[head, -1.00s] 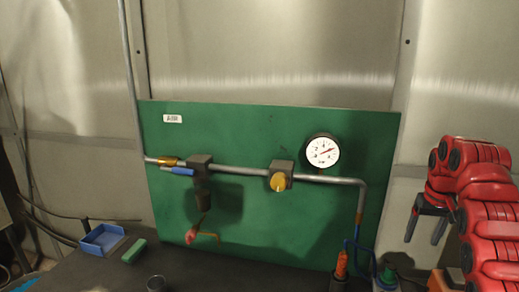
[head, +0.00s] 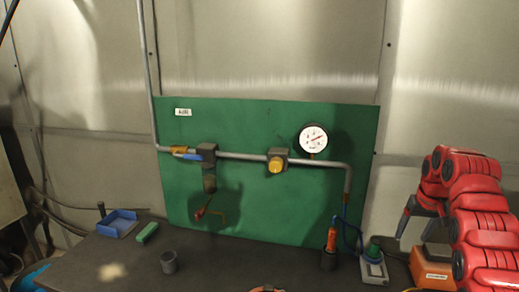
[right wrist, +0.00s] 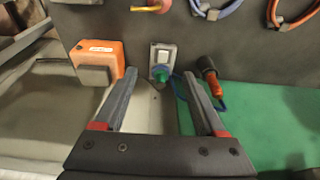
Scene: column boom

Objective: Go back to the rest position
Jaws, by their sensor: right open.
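My right arm, red, comes in at the right edge of the head view. Its gripper (head: 407,221) hangs in front of the metal wall, right of the green board. In the right wrist view the same gripper (right wrist: 162,88) has its two dark fingers wide apart with nothing between them. Beyond the fingertips is a grey box with a green knob (right wrist: 161,73), apart from the fingers. My left gripper is not in view.
The green board (head: 260,210) carries a pipe, a yellow knob (head: 276,164) and a gauge (head: 313,138).

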